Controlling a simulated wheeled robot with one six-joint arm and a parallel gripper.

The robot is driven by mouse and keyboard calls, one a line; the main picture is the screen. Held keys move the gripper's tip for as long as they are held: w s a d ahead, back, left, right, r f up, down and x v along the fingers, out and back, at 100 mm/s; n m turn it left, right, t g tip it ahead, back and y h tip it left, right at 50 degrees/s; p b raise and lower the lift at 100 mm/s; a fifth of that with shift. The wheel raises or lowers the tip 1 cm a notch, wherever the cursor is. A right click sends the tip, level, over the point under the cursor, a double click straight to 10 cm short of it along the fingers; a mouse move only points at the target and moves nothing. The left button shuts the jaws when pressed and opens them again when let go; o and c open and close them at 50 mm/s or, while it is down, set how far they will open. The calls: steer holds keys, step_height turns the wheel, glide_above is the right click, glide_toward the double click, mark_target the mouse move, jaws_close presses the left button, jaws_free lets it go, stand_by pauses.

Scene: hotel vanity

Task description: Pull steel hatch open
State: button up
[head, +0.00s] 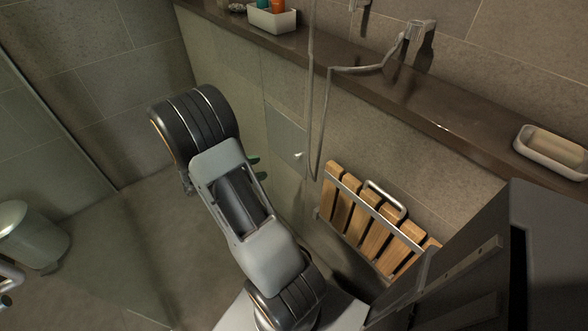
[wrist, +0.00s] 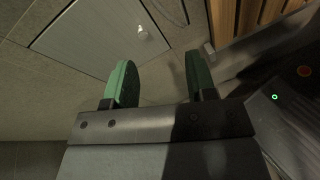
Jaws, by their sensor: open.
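The steel hatch (head: 284,136) is a flat grey panel set in the tiled wall below the dark ledge. It looks closed, flush with the wall. Its small round pale knob (head: 298,155) sits near its right edge. In the wrist view the hatch (wrist: 95,35) fills the upper left, with the knob (wrist: 143,35) above the gap between my fingers. My gripper (wrist: 160,75) has two green-padded fingers, spread open and empty, apart from the knob. In the head view my arm hides most of the gripper; only green fingertips (head: 258,168) show, left of and slightly below the knob.
A folded wooden slat seat (head: 372,228) with a metal frame is on the wall right of the hatch. A shower hose (head: 311,100) hangs just right of the knob. The ledge (head: 370,85) holds a soap dish (head: 553,148) and a white tray (head: 272,20). A bin (head: 30,235) stands at left.

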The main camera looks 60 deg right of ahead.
mark_target(295, 157)
steer(key=w+d+f+n+t+h+b, duration=0.1)
steer(key=d+f+n+h+b, duration=0.15)
steer(key=f, duration=0.25)
steer(key=w+d+f+n+h+b, duration=0.1)
steer(key=d+f+n+h, duration=0.15)
steer(key=f, duration=0.25)
steer(key=shift+y, duration=0.4)
steer(key=b+x, duration=0.1)
steer(key=x, duration=1.2)
steer(key=shift+d, duration=0.4)
steer(key=shift+c, duration=0.3)
jaws_close()
